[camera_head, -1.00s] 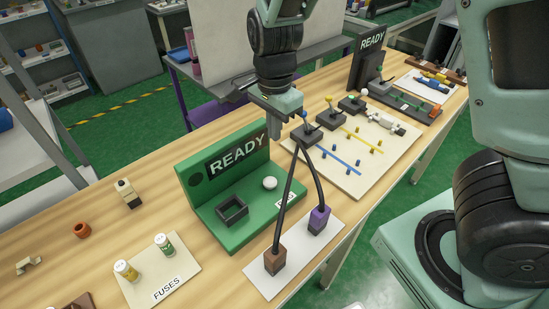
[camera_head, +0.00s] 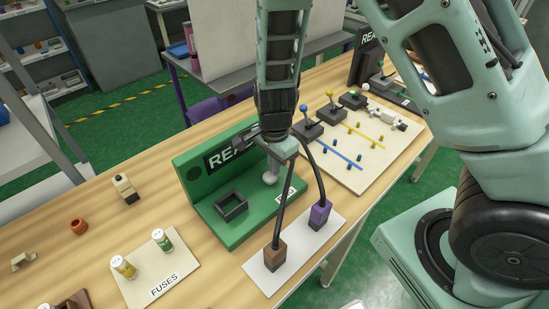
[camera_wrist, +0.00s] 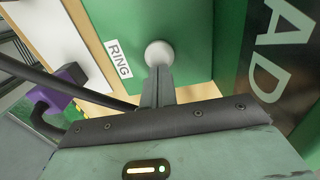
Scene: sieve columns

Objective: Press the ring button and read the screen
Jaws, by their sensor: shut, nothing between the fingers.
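The green stand (camera_head: 225,232) has a black screen (camera_head: 218,159) on its upright back. The letters "REA" show in the head view, with the rest behind my arm; "AD" shows on the screen in the wrist view (camera_wrist: 275,50). The white round ring button (camera_head: 269,179) is on the stand's base, beside a label reading "RING" (camera_wrist: 118,60). My gripper (camera_head: 274,168) is shut and empty, pointing down at the button. In the wrist view its fingertips (camera_wrist: 158,72) overlap the edge of the button (camera_wrist: 158,51). I cannot tell whether they touch it.
A black square holder (camera_head: 231,206) is on the stand's base. Black cables run from a brown plug (camera_head: 275,256) and a purple plug (camera_head: 319,214) close beside my gripper. A fuse board (camera_head: 150,272) lies at the front left, and a lever board (camera_head: 350,160) at the right.

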